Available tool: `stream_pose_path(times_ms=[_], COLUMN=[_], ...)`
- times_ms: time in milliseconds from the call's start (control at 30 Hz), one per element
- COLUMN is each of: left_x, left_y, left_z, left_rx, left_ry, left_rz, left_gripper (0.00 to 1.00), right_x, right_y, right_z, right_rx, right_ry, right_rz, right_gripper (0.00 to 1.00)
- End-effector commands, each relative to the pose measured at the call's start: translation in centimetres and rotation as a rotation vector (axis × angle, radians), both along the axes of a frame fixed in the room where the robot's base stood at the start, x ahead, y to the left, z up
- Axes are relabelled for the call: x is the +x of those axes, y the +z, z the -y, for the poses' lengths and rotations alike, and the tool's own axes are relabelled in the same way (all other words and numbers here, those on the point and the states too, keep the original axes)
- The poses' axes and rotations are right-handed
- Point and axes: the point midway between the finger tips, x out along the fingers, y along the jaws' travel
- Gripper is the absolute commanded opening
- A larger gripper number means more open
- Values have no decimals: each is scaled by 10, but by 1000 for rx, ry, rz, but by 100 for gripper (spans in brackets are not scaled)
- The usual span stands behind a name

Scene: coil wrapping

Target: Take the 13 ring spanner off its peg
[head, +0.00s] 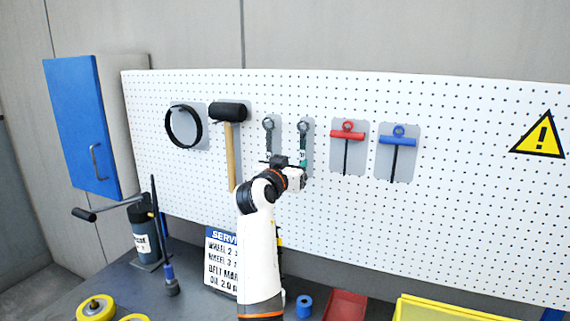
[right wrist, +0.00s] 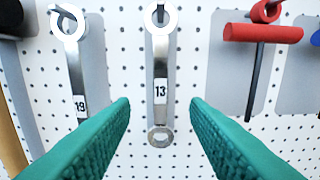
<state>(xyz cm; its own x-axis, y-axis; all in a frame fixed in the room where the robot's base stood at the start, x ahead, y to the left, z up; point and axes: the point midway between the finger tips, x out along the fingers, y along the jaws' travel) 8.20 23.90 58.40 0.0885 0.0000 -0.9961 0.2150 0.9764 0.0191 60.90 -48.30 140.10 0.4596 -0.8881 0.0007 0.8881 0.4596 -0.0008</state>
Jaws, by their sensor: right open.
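The 13 ring spanner (right wrist: 160,60) hangs upright on its peg by its upper ring. Its label reads 13, and its lower ring hangs free against the pegboard. In the head view its upper end (head: 303,127) shows above my right gripper (head: 301,160), which hides the lower part. My right gripper is open, its green fingers to either side of the spanner in the right wrist view (right wrist: 160,108). The fingers look apart from it; the remaining depth is hard to judge. My left gripper is not in view.
The 19 spanner (right wrist: 77,75) hangs close to the left. A red T-handle tool (right wrist: 262,35) and a blue one (head: 398,134) hang to the right. A mallet (head: 229,112) and black ring (head: 183,126) hang farther left. A service sign (head: 221,260) stands below.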

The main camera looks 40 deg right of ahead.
Motion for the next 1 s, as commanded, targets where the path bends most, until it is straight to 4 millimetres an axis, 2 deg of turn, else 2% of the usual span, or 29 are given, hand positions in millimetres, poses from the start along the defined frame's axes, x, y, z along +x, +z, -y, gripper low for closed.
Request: stream_pose_path(times_ms=[33, 300, 500, 733, 767, 1000], left_x=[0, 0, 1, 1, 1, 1], left_y=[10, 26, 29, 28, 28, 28], left_z=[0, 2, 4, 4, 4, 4], left_rx=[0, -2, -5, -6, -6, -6], left_ry=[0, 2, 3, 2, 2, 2], left_rz=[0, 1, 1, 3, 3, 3], left_gripper=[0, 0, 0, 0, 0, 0], right_x=[5, 23, 28, 28, 28, 28], right_y=[5, 3, 0, 0, 0, 0], right_z=[10, 44, 53, 54, 54, 53], right_rx=[-2, -1, 0, 0, 0, 0], right_ry=[-2, 0, 1, 1, 1, 1], right_rz=[-4, -2, 0, 1, 1, 0], right_gripper=[42, 42, 42, 42, 40, 1])
